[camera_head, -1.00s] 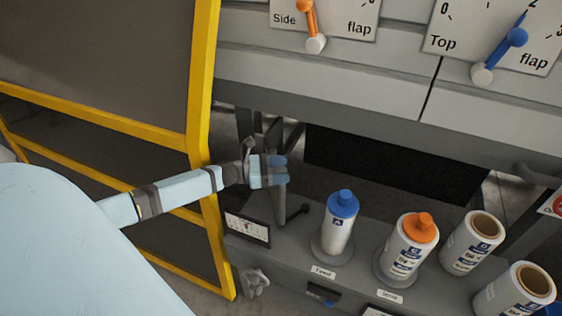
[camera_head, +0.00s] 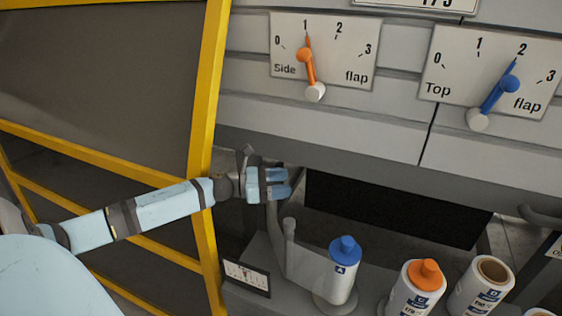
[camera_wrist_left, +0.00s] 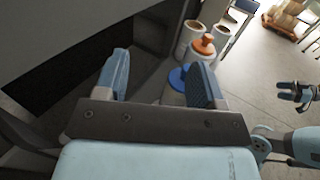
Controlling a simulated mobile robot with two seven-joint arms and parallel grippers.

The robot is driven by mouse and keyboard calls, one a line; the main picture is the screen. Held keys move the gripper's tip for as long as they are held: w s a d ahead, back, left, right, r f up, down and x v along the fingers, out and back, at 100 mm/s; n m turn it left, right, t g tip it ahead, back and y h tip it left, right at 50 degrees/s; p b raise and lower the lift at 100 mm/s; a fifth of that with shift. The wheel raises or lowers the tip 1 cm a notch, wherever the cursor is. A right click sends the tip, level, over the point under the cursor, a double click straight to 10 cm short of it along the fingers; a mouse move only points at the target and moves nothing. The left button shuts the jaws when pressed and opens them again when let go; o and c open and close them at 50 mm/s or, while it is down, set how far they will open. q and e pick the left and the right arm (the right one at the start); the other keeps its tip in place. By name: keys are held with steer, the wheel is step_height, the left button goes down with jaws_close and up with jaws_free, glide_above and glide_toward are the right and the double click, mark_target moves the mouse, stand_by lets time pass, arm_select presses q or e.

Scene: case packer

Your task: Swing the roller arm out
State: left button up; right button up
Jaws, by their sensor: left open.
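The roller arm appears to be the grey bent bar (camera_head: 278,238) with an upright, round-topped post (camera_head: 290,245) in the head view. It stands left of the blue-capped roll (camera_head: 342,275), in the opening under the machine. My left gripper (camera_head: 283,183) is open, just above the bar's upper end; I cannot tell if they touch. Its two blue fingers stand apart in the left wrist view (camera_wrist_left: 160,78), with no bar visible between them. A dark gripper (camera_wrist_left: 297,93) at that view's right edge appears to be my right one; its jaw state is unclear.
A yellow-framed guard door (camera_head: 207,120) stands behind my left forearm. Side flap (camera_head: 308,70) and top flap (camera_head: 495,90) dials sit above the opening. An orange-capped roll (camera_head: 416,290) and brown-cored rolls (camera_head: 481,285) stand at the lower right.

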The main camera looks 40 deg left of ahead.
arm_select(q)
step_height(320, 180, up, 8)
steer(key=shift+f, duration=0.15)
stand_by(0.6)
